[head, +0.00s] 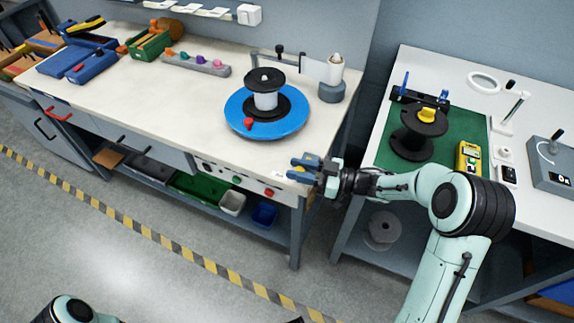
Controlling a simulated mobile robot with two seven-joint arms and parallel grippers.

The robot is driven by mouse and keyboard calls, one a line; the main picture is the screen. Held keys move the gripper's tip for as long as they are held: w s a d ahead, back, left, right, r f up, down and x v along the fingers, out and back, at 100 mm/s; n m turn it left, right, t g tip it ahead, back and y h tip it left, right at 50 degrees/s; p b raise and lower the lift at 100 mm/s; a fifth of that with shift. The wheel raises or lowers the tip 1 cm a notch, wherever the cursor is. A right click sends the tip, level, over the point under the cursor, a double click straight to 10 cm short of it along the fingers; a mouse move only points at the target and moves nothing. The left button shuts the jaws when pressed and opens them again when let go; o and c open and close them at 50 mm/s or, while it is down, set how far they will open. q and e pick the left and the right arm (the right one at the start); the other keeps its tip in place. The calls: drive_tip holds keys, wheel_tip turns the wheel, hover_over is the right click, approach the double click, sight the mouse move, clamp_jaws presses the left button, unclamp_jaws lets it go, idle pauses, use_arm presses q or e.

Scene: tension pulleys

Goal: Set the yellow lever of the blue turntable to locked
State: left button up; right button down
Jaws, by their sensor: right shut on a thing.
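The blue turntable (291,122) lies on the near-left workbench, with a black-flanged spool (265,100) standing on it and a small red knob (249,123) at its front. My right gripper (304,168), with blue fingers, is at the bench's front right corner, in front of the turntable. It is shut on a small yellow piece, the yellow lever (298,171), of which only a little shows between the fingers. The lever's exact setting cannot be read. A bit of my left arm shows at the bottom left; its gripper is out of view.
At the right, a second bench holds a green mat (463,128), a black spool (410,145) and a yellow meter (467,158). A gap separates the benches. The left bench's front middle is clear.

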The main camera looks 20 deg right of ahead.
drive_tip(key=shift+s+g, duration=0.1)
drive_tip(key=shift+g, duration=0.2)
drive_tip(key=c, duration=0.9)
unclamp_jaws()
drive_tip(key=shift+s+d, duration=0.1)
drive_tip(key=shift+d, duration=0.05)
drive_tip(key=v, duration=1.3)
drive_tip(key=shift+f, duration=0.25)
